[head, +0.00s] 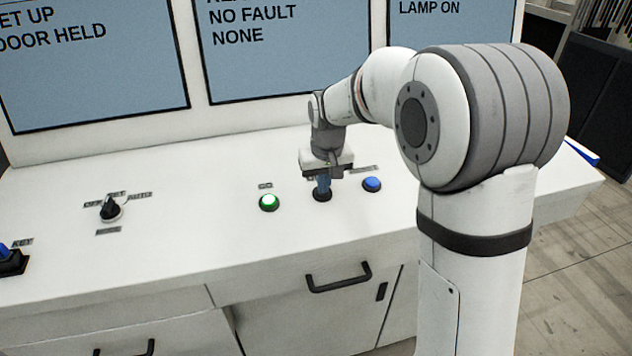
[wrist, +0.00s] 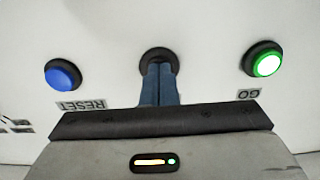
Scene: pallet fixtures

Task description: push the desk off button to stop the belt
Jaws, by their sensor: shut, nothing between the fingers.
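My gripper (head: 322,186) is shut and empty, pointing down at the desk. Its blue fingers also show in the wrist view (wrist: 159,82). The fingertips are at the middle button of a row of three, the off button by its place; its black collar (wrist: 157,54) shows around the tips. The button's cap and label are hidden by the fingers, and I cannot tell whether it is pressed in. A lit green button labelled GO (head: 268,202) is to its left in the head view. A blue button labelled RESET (wrist: 62,75) is on the other side.
A black selector knob (head: 110,209) and a blue key switch (head: 12,260) are farther left on the white desk (head: 190,220). Screens (head: 270,60) stand behind; the middle one reads NO FAULT, NONE, the right one LAMP ON. Drawers with black handles (head: 338,278) are below.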

